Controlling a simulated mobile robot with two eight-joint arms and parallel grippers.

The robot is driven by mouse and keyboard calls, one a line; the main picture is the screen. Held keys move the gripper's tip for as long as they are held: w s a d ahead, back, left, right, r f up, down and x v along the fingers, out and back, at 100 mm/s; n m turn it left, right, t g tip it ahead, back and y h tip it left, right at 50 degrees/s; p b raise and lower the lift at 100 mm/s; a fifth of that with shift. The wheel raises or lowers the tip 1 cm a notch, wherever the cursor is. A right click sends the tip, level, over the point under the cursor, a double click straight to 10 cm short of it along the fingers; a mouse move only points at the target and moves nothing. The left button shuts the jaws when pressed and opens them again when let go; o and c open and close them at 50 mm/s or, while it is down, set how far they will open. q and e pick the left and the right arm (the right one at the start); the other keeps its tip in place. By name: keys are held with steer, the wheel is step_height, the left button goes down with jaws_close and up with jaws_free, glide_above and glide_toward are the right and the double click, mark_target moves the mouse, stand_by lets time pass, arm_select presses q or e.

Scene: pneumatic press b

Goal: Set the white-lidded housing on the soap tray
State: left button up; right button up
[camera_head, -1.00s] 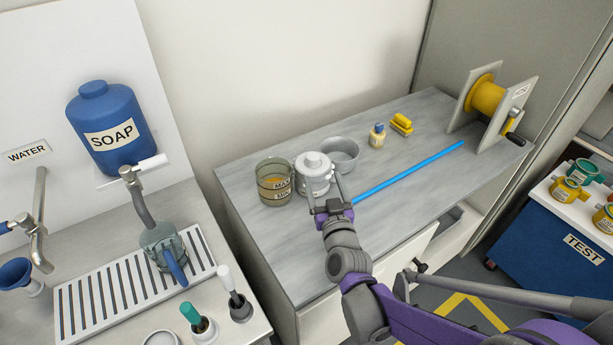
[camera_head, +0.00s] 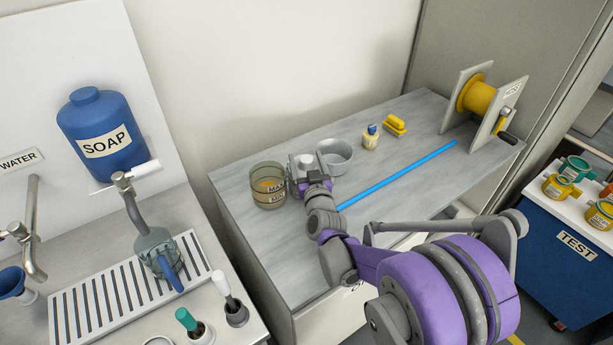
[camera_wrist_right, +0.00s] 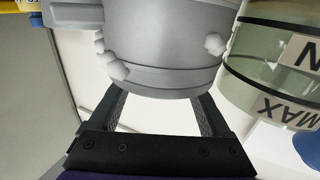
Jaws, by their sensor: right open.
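The white-lidded housing (camera_head: 303,163), a grey cylinder, stands on the grey bench, partly hidden by my right gripper. In the right wrist view its grey body (camera_wrist_right: 165,45) fills the upper middle; the lid is out of frame. My right gripper (camera_head: 311,181) is open at the near side of the housing. In the right wrist view its fingers (camera_wrist_right: 160,105) reach toward the lower body, spread apart; contact cannot be told. A slatted tray (camera_head: 90,305) lies below the blue soap bottle (camera_head: 100,135) and its spout. A grey-green vessel with a blue handle (camera_head: 170,275) stands on it.
A MAX/MIN glass jar (camera_head: 268,187) stands close left of the housing. A grey bowl (camera_head: 336,158) is just behind right. A blue rod (camera_head: 400,172), small bottle (camera_head: 370,138) and yellow spool (camera_head: 478,98) are farther right. A gap separates bench and sink counter.

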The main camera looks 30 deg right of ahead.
jaws_close()
stand_by(0.4)
stand_by(1.0)
